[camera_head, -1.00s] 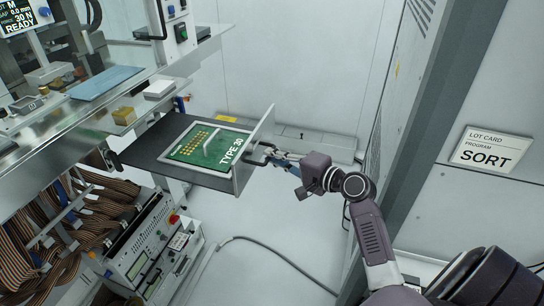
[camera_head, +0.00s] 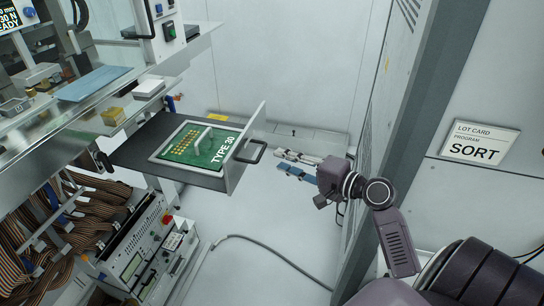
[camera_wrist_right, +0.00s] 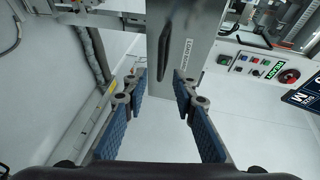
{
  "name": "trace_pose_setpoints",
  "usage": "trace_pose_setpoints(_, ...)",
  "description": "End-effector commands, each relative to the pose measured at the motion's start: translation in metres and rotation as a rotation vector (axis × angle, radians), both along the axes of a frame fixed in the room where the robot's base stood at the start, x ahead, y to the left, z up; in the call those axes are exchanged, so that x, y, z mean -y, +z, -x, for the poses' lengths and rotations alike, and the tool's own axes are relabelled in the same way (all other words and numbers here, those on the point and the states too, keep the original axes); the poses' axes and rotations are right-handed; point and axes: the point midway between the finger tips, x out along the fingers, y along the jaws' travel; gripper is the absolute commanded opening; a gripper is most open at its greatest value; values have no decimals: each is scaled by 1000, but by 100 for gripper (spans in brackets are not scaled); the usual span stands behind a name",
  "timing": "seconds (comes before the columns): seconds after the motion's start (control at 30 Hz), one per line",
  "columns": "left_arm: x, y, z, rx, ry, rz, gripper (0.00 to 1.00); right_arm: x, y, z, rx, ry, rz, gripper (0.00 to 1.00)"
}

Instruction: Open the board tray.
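The board tray (camera_head: 145,153) is slid out from under the bench. It carries a green circuit board (camera_head: 196,146) marked TYPE 30 in a light frame. Its upright grey front panel (camera_head: 240,155) has a black bar handle (camera_head: 253,151), and the handle also shows in the right wrist view (camera_wrist_right: 166,45). My right gripper (camera_head: 281,160) is just to the right of the handle, apart from it. Its blue-padded fingers are spread and empty in the right wrist view (camera_wrist_right: 157,88). My left gripper is not in view.
The bench (camera_head: 70,125) above the tray holds a blue mat (camera_head: 95,84) and small blocks. Ribbon cables (camera_head: 60,210) and an instrument box (camera_head: 140,255) sit below. A grey upright post (camera_head: 418,130) stands close to my right arm. Floor beneath the gripper is clear except a cable (camera_head: 275,255).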

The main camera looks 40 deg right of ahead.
Motion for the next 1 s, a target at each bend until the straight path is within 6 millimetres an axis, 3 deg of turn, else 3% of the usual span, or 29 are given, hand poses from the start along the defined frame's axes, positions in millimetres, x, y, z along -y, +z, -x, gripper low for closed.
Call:
trace_pose_setpoints(0.1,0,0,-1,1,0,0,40,6,3,21,-3,0,1,26)
trace_pose_setpoints(0.3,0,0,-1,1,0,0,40,11,7,41,-1,1,0,26)
trace_pose_setpoints(1.0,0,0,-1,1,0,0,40,10,7,46,-5,4,6,26)
